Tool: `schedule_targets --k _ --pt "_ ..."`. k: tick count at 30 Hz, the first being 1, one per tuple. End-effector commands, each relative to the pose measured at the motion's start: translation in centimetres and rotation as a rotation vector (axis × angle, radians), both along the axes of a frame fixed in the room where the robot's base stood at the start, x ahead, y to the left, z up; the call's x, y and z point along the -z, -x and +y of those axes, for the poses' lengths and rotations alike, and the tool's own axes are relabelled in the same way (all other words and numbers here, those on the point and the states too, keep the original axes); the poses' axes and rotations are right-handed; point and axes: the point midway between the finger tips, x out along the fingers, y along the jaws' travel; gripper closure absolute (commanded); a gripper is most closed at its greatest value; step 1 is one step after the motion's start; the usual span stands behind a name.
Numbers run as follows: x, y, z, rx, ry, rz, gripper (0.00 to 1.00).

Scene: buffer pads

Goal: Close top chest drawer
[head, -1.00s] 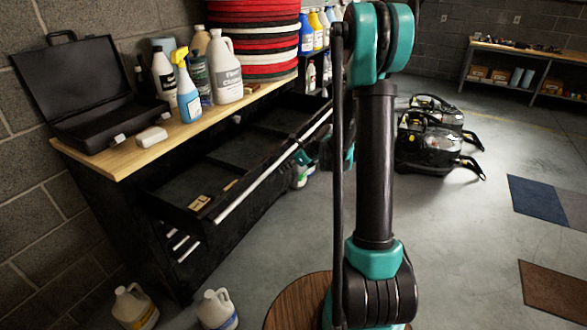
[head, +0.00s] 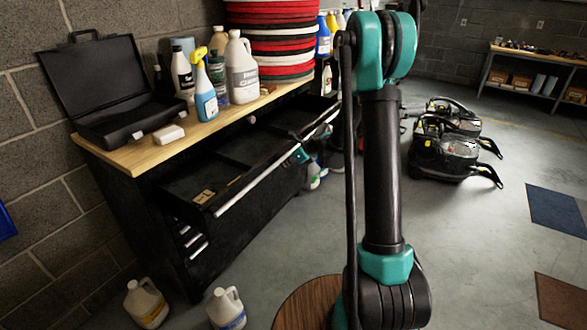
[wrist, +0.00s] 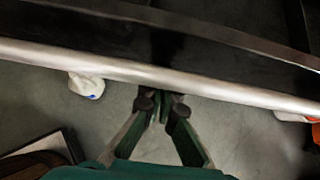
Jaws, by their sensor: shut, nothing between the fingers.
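The black chest (head: 240,222) stands against the wall under a wooden top. Its top drawer (head: 215,184) is partly open, showing dark compartments and a small tan item (head: 203,197) inside. A long silver handle strip (head: 256,183) runs along the drawer's front edge. It also crosses the wrist view as a pale bar (wrist: 150,75). My gripper (wrist: 160,98) is shut and empty, with its dark fingertips close to the drawer front just below the bar. I cannot tell whether they touch. In the head view, a small teal part by the drawer front seems to be my gripper.
Bottles, a white block (head: 168,134), an open black case (head: 118,122) and stacked red, black and white pads (head: 270,40) sit on the wooden top (head: 150,152). Two jugs (head: 145,303) (head: 226,309) stand on the floor before the chest. Black machines (head: 447,145) stand right.

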Motion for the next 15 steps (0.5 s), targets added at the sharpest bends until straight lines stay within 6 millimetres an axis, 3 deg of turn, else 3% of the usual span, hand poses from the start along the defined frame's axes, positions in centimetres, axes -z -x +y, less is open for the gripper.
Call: schedule_targets --k 15 --pt "0.0 -8.5 11.9 -0.004 0.0 -0.001 1.0"
